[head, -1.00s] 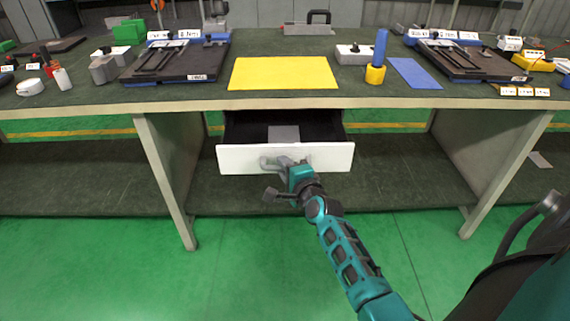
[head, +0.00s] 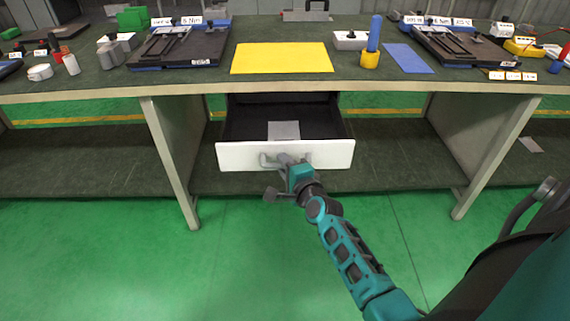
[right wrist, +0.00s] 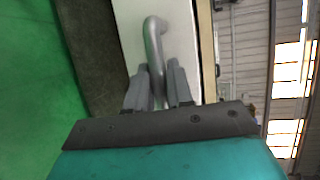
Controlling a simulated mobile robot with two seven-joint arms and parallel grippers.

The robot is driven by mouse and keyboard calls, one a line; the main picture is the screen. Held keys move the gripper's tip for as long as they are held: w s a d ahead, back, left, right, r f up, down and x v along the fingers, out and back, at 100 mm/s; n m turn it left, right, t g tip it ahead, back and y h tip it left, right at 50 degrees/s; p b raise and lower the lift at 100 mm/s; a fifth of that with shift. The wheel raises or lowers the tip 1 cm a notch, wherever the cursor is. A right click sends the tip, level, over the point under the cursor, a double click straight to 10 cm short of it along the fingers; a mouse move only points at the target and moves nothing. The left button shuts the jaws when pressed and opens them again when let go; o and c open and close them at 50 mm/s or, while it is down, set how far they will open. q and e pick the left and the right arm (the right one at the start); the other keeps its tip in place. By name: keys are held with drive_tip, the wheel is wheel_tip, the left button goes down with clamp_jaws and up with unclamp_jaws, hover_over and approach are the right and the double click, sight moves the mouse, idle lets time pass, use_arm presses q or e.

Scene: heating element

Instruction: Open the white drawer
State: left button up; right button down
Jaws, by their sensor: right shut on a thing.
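The white drawer (head: 325,155) sits under the middle of the workbench and is pulled out, with its dark inside showing. A grey flat piece (head: 284,130) lies inside it. My right gripper (head: 283,160) is at the drawer's front and shut on its grey handle. In the right wrist view, the two fingers (right wrist: 159,88) close around the curved metal handle (right wrist: 153,40) against the white front (right wrist: 128,25). My left gripper is not in view.
The workbench top (head: 200,82) carries a yellow mat (head: 282,58), a blue mat (head: 408,58), and dark tool boards (head: 180,48) at left and right. A bench leg (head: 172,160) stands left of the drawer. The green floor in front is clear.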

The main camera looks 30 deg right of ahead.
drive_tip(key=c, duration=1.1)
unclamp_jaws()
use_arm(q)
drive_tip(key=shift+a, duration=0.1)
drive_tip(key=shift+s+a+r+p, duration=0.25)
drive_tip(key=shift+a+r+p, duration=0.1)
drive_tip(key=shift+p, duration=0.55)
use_arm(e)
drive_tip(key=v, duration=1.3)
use_arm(q)
drive_tip(key=p, duration=0.1)
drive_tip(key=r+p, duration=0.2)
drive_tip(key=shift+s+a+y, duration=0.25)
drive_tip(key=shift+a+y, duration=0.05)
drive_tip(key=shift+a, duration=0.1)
use_arm(e)
drive_tip(key=s+a+f+n+g+y, duration=0.2)
drive_tip(key=s+a+n, duration=0.2)
drive_tip(key=n, duration=0.7)
drive_tip(key=s+a+f+n+g+y, duration=0.2)
drive_tip(key=s+a+n, duration=0.3)
drive_tip(key=a+n, duration=0.4)
drive_tip(key=f+n+g, duration=0.1)
drive_tip(key=n, duration=0.2)
drive_tip(key=shift+s+y, duration=0.25)
drive_tip(key=shift+y, duration=0.05)
